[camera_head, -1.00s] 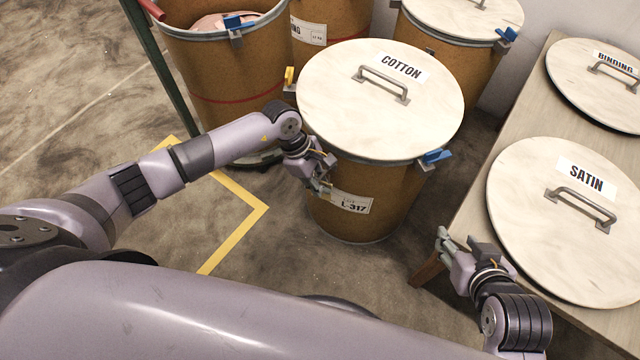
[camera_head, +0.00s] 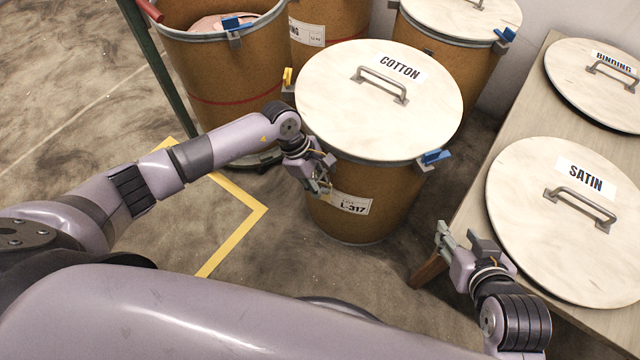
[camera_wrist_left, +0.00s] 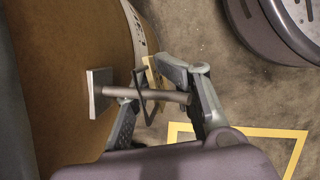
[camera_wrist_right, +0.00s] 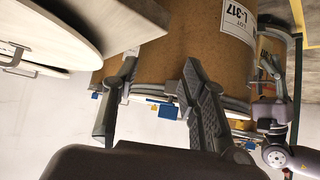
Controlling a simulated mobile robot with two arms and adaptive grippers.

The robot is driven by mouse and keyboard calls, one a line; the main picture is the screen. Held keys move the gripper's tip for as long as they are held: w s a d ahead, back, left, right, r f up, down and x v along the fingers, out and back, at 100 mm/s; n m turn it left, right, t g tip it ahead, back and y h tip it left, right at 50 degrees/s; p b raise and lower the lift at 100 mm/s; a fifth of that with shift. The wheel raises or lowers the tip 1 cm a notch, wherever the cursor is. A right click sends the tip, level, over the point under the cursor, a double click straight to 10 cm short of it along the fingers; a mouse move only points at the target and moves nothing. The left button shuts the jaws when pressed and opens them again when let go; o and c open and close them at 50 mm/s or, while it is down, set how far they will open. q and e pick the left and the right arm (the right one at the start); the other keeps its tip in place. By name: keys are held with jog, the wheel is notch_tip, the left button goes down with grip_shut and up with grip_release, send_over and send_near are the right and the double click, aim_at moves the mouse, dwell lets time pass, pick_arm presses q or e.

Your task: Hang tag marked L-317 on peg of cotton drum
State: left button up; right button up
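The cotton drum (camera_head: 340,225) is brown, with a pale lid marked COTTON and a white L-317 label (camera_head: 350,203) on its front. In the left wrist view, a grey peg (camera_wrist_left: 172,96) sticks out from a square plate (camera_wrist_left: 97,92) on the drum side. A dark loop (camera_wrist_left: 147,108) appears to be around the peg, with a tan tag edge (camera_wrist_left: 152,78) beside it; the tag's print is hidden. My left gripper (camera_head: 323,184) is at the peg, its fingers apart on either side of it. My right gripper (camera_head: 458,243) is open and empty by the table.
A wooden table (camera_head: 505,120) on the right carries the SATIN lid (camera_head: 530,240) and the BINDING lid (camera_head: 580,75). Other drums (camera_head: 215,75) stand behind and to the left. Blue clips (camera_head: 433,158) stick out at the lid rims. Bare floor with yellow tape (camera_head: 235,238) lies in front.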

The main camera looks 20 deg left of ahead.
pick_arm(q)
jog(key=shift+o, duration=1.3)
jog(key=shift+w, duration=0.4)
jog(key=o, duration=0.3)
jog(key=shift+s+d+f, duration=0.1)
jog(key=shift+o, duration=0.2)
jog(key=shift+s, duration=0.1)
jog(key=v, duration=1.2)
jog(key=shift+s, duration=0.1)
